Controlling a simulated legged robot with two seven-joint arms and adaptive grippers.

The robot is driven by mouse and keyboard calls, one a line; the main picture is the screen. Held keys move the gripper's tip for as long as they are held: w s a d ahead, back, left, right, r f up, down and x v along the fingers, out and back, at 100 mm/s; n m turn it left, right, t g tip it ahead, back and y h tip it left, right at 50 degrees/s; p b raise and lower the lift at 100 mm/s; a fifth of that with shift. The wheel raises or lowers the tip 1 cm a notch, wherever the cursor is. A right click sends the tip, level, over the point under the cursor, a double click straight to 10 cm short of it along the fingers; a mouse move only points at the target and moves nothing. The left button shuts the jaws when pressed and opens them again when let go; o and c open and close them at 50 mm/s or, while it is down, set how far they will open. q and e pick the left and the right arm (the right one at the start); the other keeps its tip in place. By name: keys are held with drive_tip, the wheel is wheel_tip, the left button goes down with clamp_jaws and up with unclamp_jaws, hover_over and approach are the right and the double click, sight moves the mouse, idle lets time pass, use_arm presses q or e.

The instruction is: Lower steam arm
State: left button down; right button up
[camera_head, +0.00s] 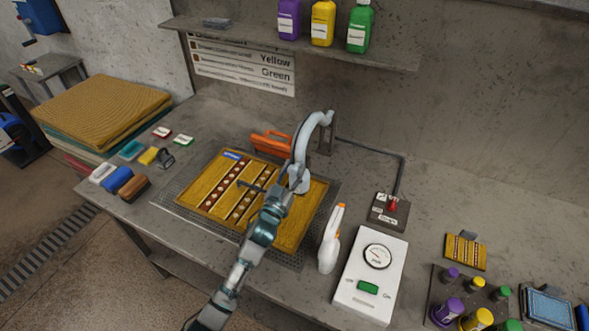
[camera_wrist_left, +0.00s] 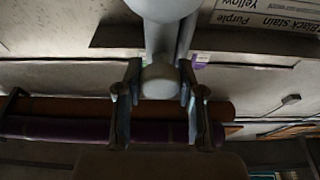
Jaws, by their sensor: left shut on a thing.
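The steam arm (camera_head: 312,130) is a pale, curved, jointed arm that stands up at the back of the bench. Its free end hangs over the yellow rug (camera_head: 205,190). My left gripper (camera_head: 283,188) reaches in from the front and meets this end above the rug's right half. In the left wrist view my left gripper (camera_wrist_left: 161,100) has one finger on each side of a pale rounded part of the steam arm (camera_wrist_left: 160,76) and is shut on it. My gripper and forearm hide part of the rug. My right gripper is not in view.
An orange tool (camera_head: 268,146) lies behind the rug. A white spray bottle (camera_head: 331,240) and a white gauge box (camera_head: 371,275) stand to the right. A red lever box (camera_head: 391,208) is behind them. Brushes and sponges (camera_head: 125,183) lie at left.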

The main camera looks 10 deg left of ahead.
use_arm(q)
drive_tip(key=shift+d+f, duration=0.1)
drive_tip(key=shift+f, duration=0.65)
drive_tip(key=c, duration=0.8)
unclamp_jaws()
drive_tip(key=shift+o, duration=0.4)
drive_tip(key=shift+r, duration=0.15)
drive_tip(key=shift+s, duration=0.3)
drive_tip(key=s+a, duration=0.2)
drive_tip(key=s, duration=1)
drive_tip(key=shift+a+f, duration=0.2)
drive_tip(key=shift+a, duration=0.2)
drive_tip(key=shift+s, duration=0.1)
